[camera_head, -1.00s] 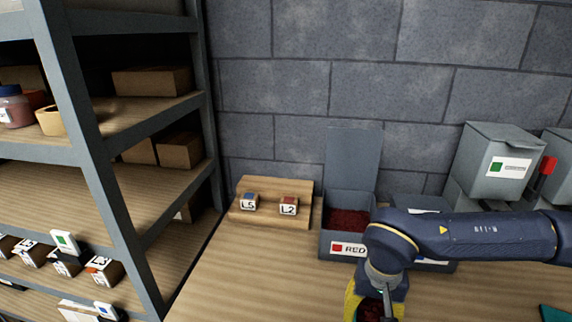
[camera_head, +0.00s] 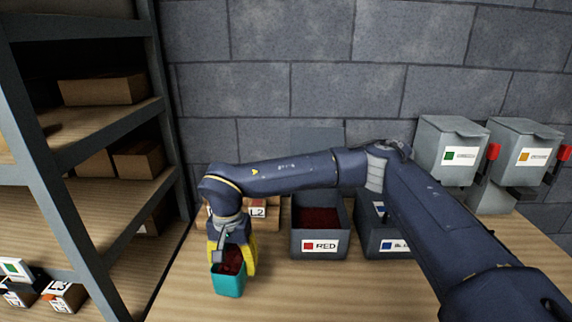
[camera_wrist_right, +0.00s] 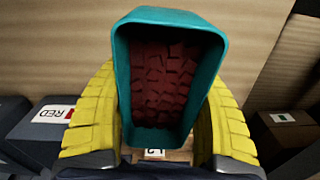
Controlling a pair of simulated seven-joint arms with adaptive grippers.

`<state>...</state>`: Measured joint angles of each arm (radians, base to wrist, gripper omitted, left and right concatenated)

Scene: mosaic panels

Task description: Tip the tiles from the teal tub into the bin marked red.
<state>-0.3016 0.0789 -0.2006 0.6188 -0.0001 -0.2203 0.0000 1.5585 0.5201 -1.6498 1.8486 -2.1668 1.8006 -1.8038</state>
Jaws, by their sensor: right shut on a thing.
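The teal tub (camera_head: 229,285) holds dark red tiles (camera_head: 231,262) and is in the grip of my right gripper (camera_head: 232,258), left of the bins. In the right wrist view the yellow fingers are shut on both sides of the tub (camera_wrist_right: 205,75), with the red tiles (camera_wrist_right: 158,80) inside it. The bin marked red (camera_head: 319,244) stands on the bench right of the tub; its open top shows dark red contents. The bin also shows in part at the left of the wrist view (camera_wrist_right: 38,125). My left gripper is not in view.
A bin with a blue label (camera_head: 372,240) stands right of the red one, partly behind my right arm. Two grey dispensers (camera_head: 450,140) stand at the back right. A shelf rack (camera_head: 100,120) fills the left. Small blocks on a wooden stand (camera_head: 258,212) are partly hidden behind my arm.

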